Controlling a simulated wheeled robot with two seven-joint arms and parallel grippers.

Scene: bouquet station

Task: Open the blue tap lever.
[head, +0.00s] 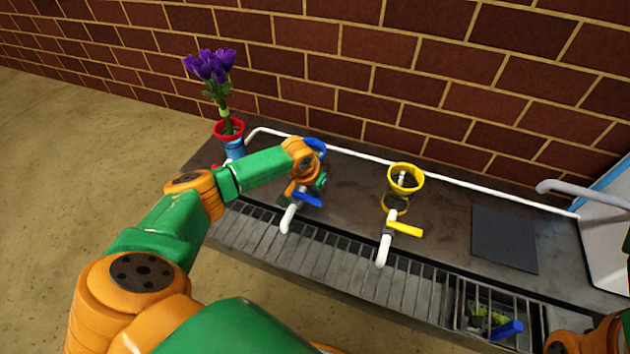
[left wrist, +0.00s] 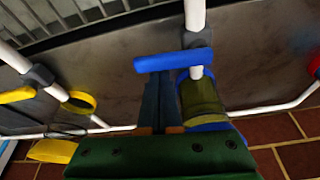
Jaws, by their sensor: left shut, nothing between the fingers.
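The blue tap lever (head: 307,200) sits on a white tap pipe (head: 289,216) at the left of the counter. In the left wrist view the blue lever (left wrist: 173,59) lies crosswise just beyond my fingertips, joined to the white pipe (left wrist: 195,15). My left gripper (head: 319,183) is right beside the lever in the head view. In the left wrist view my left gripper's fingers (left wrist: 161,78) are shut together with nothing between them. Their tips are at the lever's edge; I cannot tell if they touch it. My right gripper is not in view.
A yellow tap lever (head: 407,229) and a yellow-rimmed container (head: 405,178) stand to the right. A blue rim (head: 316,146) shows behind my left wrist. Purple flowers (head: 210,66) stand in a red-rimmed pot at the left. A grate (head: 335,253) runs along the front; a dark mat (head: 504,240) lies right.

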